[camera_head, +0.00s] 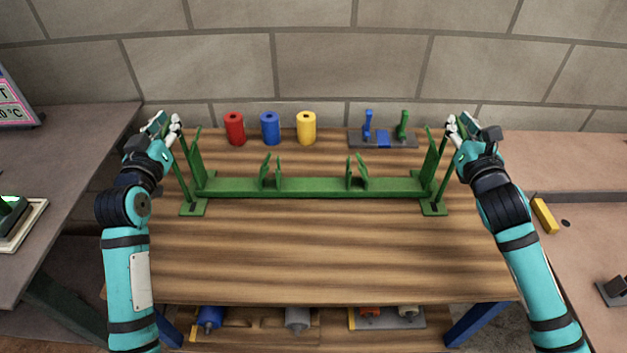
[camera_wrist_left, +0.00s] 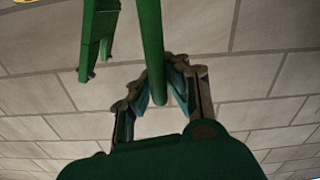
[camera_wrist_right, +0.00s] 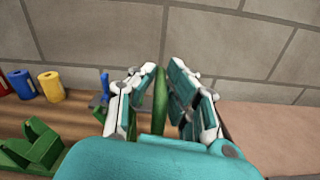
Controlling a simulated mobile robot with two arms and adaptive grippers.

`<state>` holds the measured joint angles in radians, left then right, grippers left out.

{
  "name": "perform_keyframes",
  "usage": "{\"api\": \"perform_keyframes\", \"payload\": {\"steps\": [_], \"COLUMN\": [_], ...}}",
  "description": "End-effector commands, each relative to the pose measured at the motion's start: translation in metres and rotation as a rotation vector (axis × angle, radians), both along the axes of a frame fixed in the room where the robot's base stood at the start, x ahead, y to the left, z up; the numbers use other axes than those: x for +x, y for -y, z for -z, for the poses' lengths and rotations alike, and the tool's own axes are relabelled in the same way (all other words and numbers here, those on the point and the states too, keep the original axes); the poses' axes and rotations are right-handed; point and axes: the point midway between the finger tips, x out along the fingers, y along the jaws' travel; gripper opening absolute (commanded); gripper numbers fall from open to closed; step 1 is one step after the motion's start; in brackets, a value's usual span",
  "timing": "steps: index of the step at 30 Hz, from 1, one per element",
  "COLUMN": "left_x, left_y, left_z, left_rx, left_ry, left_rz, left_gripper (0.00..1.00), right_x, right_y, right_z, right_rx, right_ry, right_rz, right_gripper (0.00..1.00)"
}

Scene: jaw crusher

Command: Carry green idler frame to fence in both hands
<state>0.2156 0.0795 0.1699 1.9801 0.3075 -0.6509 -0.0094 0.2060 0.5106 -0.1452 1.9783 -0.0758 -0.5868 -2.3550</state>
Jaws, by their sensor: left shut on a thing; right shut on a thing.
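The green idler frame (camera_head: 312,187) spans the middle of the wooden table, with upright brackets along it and a foot plate at each end. I cannot tell whether its feet touch the table. My left gripper (camera_head: 168,125) is shut on the frame's left end post, which also shows between the fingers in the left wrist view (camera_wrist_left: 151,50). My right gripper (camera_head: 456,127) is shut on the right end post, seen between the fingers in the right wrist view (camera_wrist_right: 160,100). No fence can be made out.
Red (camera_head: 235,129), blue (camera_head: 270,129) and yellow (camera_head: 306,128) rollers stand behind the frame. A grey plate with blue and green brackets (camera_head: 383,140) lies back right. The block wall (camera_head: 300,65) is close behind. The table front (camera_head: 320,260) is clear. A yellow block (camera_head: 544,215) lies right.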

Motion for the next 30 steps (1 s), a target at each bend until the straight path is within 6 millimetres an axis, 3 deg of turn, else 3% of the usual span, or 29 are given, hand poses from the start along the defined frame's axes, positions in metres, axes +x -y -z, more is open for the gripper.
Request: {"api": "perform_keyframes", "payload": {"steps": [1, 11, 24, 30], "left_x": [0.0, 0.0, 0.0, 0.0], "left_y": [-0.002, -0.003, -0.003, -0.004], "left_z": [-0.008, -0.019, -0.054, -0.058], "left_rx": [0.003, 0.003, 0.004, 0.004], "left_ry": [0.017, 0.016, 0.017, 0.017], "left_rz": [-0.005, -0.005, -0.007, -0.008], "left_gripper": [0.0, 0.0, 0.0, 0.0], "right_x": [0.0, 0.0, 0.0, 0.0], "right_y": [0.001, 0.002, 0.003, 0.003], "right_z": [-0.007, -0.019, -0.054, -0.059], "right_rx": [-0.002, -0.003, -0.003, -0.004], "right_ry": [0.014, 0.013, 0.015, 0.015], "right_rz": [0.002, 0.003, 0.005, 0.005], "right_gripper": [0.0, 0.0, 0.0, 0.0]}}
